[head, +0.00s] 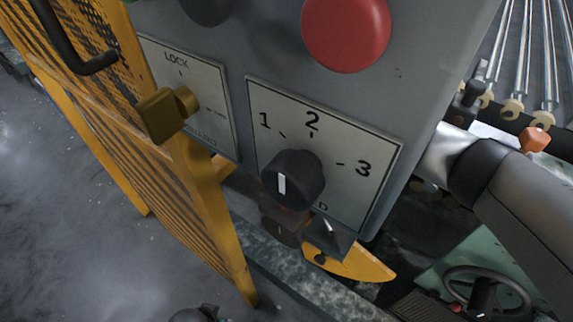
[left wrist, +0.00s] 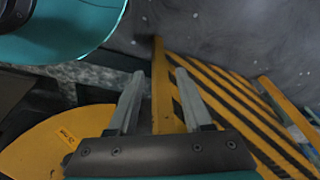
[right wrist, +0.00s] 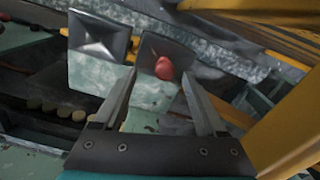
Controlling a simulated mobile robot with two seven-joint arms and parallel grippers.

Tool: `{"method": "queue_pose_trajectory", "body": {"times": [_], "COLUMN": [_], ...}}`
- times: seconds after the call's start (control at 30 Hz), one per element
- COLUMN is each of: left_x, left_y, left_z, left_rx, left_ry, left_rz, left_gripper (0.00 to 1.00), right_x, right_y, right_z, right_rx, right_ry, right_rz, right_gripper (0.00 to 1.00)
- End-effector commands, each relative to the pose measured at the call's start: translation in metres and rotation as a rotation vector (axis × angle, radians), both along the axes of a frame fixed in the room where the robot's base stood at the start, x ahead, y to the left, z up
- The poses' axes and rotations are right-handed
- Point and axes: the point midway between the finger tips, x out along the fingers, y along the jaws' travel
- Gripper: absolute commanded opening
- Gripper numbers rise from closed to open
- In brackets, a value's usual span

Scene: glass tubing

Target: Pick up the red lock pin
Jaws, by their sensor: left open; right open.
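A rounded red knob (right wrist: 164,68), which looks like the head of the red lock pin, shows in the right wrist view against a dark grey pyramid-shaped part. Any shaft below it is hidden. My right gripper (right wrist: 158,76) is open, and the knob appears between its fingertips, beyond them; no contact is visible. My left gripper (left wrist: 159,74) is open and empty, facing a yellow-and-black striped guard. In the head view I cannot make out either gripper; the grey control panel covers much of the middle. The pin is not identifiable there.
The grey control panel (head: 429,50) carries a red button (head: 346,33), a black 1-2-3 selector (head: 293,178) and a brass lock key (head: 167,113). A yellow mesh guard (head: 205,205) stands left. A handwheel (head: 486,292) is lower right. Glass tubes (head: 549,45) lie upper right.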

Motion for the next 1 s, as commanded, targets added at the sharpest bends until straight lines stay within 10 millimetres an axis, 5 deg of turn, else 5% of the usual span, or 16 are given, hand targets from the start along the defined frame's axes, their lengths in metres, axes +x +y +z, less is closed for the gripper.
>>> {"method": "queue_pose_trajectory", "body": {"times": [0.6,1.0], "left_x": [0.021,0.023], "left_y": [-0.008,-0.008], "left_z": [0.036,0.043], "left_rx": [-0.013,-0.013], "left_ry": [-0.042,-0.048], "left_rz": [0.004,0.004], "left_gripper": [0.5,0.5], "right_x": [0.011,0.011], "right_y": [0.005,0.004], "right_z": [-0.05,-0.055], "right_rx": [0.003,0.002], "right_ry": [0.001,-0.001], "right_rz": [-0.001,-0.001], "right_gripper": [0.74,0.71]}}
